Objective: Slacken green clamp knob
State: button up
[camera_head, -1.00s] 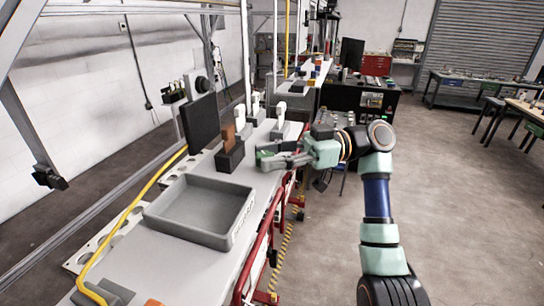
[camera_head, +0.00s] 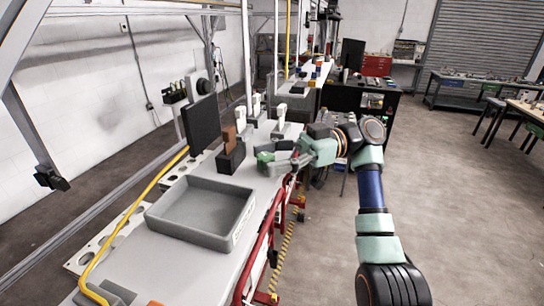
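A small green part (camera_head: 264,157), which looks like the clamp knob, shows on the bench just left of my gripper. My gripper (camera_head: 275,164) reaches in from the right, low over the bench, with its grey fingers pointing left at the green part. The fingertips are at or very near it; I cannot tell whether they touch it. The fingers are too small and overlapped to show whether they are open or shut. The body of the clamp is not clear.
A dark holder (camera_head: 231,157) with a brown block stands left of the green part. White-headed tools (camera_head: 281,117) stand behind. A grey tray (camera_head: 203,232) lies in front, near a black monitor (camera_head: 202,124). Open floor lies right of the bench.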

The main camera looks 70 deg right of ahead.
aim_at(272, 155)
notch_tip(272, 155, up, 10)
jog(key=shift+r, duration=0.1)
dwell(0.5)
